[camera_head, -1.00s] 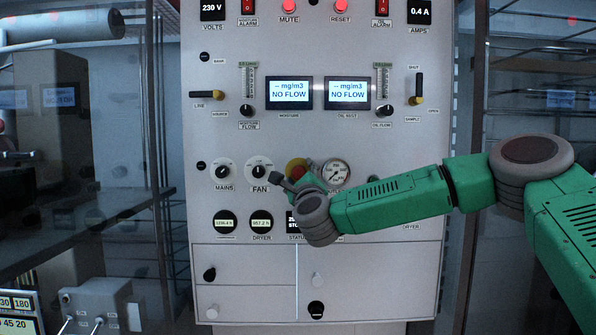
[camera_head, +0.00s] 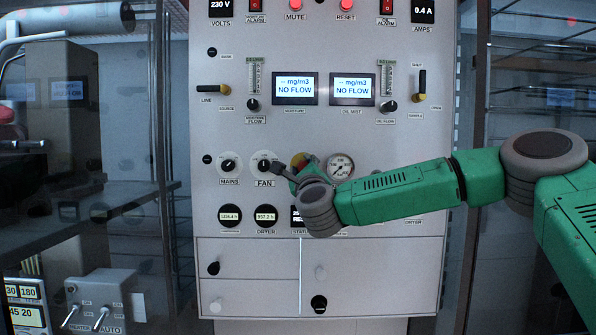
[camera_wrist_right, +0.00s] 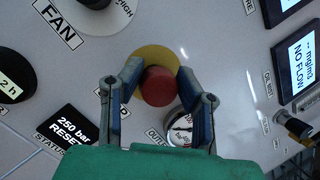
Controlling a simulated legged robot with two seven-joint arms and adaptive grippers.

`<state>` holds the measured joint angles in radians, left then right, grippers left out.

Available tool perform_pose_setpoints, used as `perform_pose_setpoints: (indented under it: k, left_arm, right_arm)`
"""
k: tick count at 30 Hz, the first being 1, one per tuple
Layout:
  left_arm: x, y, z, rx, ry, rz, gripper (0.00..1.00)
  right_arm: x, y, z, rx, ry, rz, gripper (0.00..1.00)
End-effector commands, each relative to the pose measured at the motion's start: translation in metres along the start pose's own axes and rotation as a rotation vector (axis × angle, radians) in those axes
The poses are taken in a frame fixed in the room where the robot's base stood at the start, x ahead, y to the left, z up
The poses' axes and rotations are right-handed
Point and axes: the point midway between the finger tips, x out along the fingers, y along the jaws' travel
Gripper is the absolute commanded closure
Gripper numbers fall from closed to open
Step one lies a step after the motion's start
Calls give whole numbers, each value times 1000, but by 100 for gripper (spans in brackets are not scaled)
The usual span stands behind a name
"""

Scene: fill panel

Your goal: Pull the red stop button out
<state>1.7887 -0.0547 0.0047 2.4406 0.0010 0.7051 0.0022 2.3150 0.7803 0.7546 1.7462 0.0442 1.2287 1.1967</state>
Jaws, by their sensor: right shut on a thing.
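The red stop button (camera_wrist_right: 158,86) is a round red knob on a yellow disc (camera_wrist_right: 152,59) on the panel. In the head view the red button (camera_head: 299,161) is mostly hidden behind my right gripper (camera_head: 288,169). In the right wrist view my right gripper (camera_wrist_right: 160,90) has one finger on each side of the red button and is shut on it. The status display (camera_wrist_right: 72,127) below left of the button reads "250 bar RESET" in the wrist view. My left gripper is not in view.
The FAN knob (camera_head: 264,163) is close left of the gripper, and an outlet gauge (camera_head: 340,166) is close right. Two "NO FLOW" screens (camera_head: 295,88) sit above. Drawers (camera_head: 245,262) are below. A switch box (camera_head: 102,297) stands at lower left.

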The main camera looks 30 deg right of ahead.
Motion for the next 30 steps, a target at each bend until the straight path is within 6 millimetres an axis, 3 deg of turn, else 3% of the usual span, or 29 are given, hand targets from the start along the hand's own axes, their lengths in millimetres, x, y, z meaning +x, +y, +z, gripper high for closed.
perform_pose_setpoints:
  k: [1, 3, 4, 5, 17, 20, 30]
  left_arm:
    - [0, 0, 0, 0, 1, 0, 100]
    - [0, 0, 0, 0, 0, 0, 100]
    - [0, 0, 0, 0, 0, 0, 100]
    - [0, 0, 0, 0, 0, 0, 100]
    - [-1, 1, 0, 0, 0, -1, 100]
    - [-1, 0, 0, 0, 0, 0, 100]
    - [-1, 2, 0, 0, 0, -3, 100]
  right_arm:
    - [-2, 7, -10, -5, 17, 15, 100]
    - [-2, 8, -10, -6, 17, 16, 100]
    - [-2, 8, -10, -6, 17, 17, 60]
    - [-2, 8, -10, -6, 17, 17, 49]
    - [-7, 6, 0, -6, 5, 10, 48]
    - [-20, 6, 1, -7, 5, 11, 48]
    - [-90, 4, -6, -3, 10, 13, 48]
